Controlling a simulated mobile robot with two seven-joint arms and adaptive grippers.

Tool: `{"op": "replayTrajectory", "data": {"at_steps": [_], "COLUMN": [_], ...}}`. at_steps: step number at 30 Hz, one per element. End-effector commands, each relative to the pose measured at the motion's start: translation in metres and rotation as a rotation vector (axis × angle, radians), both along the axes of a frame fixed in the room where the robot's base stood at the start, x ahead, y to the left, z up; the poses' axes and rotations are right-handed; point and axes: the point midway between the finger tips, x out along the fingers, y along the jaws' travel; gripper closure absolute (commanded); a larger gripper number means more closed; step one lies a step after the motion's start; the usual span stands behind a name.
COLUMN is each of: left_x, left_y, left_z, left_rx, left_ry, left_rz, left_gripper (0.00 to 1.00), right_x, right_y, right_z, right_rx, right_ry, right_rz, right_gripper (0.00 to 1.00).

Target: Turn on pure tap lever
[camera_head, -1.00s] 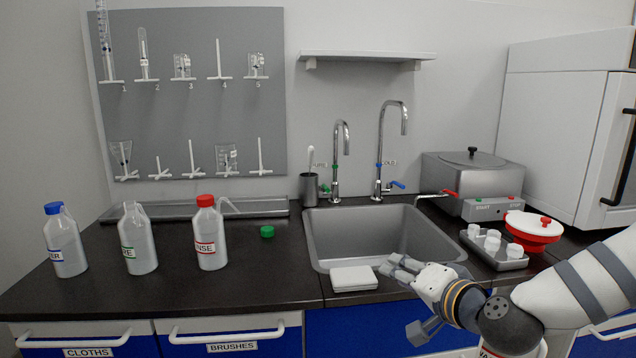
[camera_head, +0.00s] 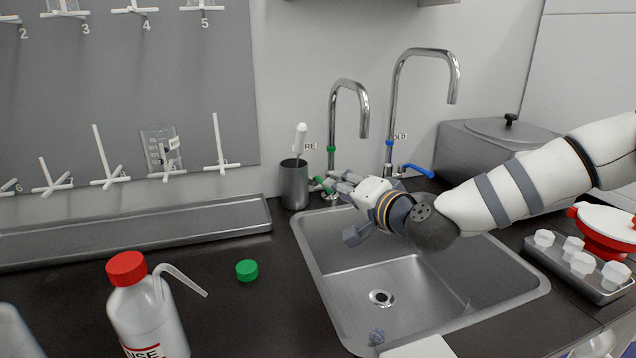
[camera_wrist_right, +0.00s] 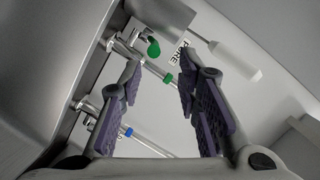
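The pure tap (camera_head: 332,115) is the shorter curved metal tap behind the sink, with a green ring. Its green lever (camera_head: 322,184) sits low at its base, partly hidden in the head view by my right gripper (camera_head: 342,182). In the right wrist view the green lever (camera_wrist_right: 153,48) shows beyond the fingertips, clear of both fingers. The right gripper (camera_wrist_right: 158,78) is open and empty, its padded fingers apart, and the pure tap's green ring (camera_wrist_right: 168,78) shows between them. My left gripper is not in view.
The taller blue-ringed cold tap (camera_head: 393,110) with its blue lever (camera_head: 418,171) stands close to the right. A metal cup (camera_head: 294,186) holding a white-tipped item stands left of the pure tap. The sink (camera_head: 420,285) lies below my right arm. A green cap (camera_head: 247,270) lies on the counter.

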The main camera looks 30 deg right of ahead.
Motion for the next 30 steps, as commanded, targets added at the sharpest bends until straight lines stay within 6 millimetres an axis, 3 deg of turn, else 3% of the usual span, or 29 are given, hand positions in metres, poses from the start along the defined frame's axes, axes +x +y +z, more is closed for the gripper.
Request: {"op": "replayTrajectory", "data": {"at_steps": [1,6,10,20,24,30], "left_x": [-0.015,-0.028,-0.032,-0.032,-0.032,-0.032], "left_y": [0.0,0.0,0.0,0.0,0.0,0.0], "left_z": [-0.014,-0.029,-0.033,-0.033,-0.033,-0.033], "left_rx": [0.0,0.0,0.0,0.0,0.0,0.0], "left_ry": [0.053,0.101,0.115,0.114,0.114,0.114], "left_rz": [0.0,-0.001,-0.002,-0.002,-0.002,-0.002], "left_gripper": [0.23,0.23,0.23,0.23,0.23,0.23], "right_x": [0.014,0.052,0.069,0.075,0.075,0.075], "right_y": [-0.001,-0.003,-0.005,-0.005,-0.005,-0.005], "right_z": [-0.026,-0.03,-0.028,-0.022,-0.022,-0.022], "right_rx": [-0.003,-0.002,-0.001,0.001,0.001,0.001], "right_ry": [0.033,0.025,0.018,0.009,0.009,0.009], "right_rz": [0.0,0.001,0.001,0.0,0.0,0.0], "right_gripper": [0.69,0.69,0.69,0.69,1.0,1.0]}}
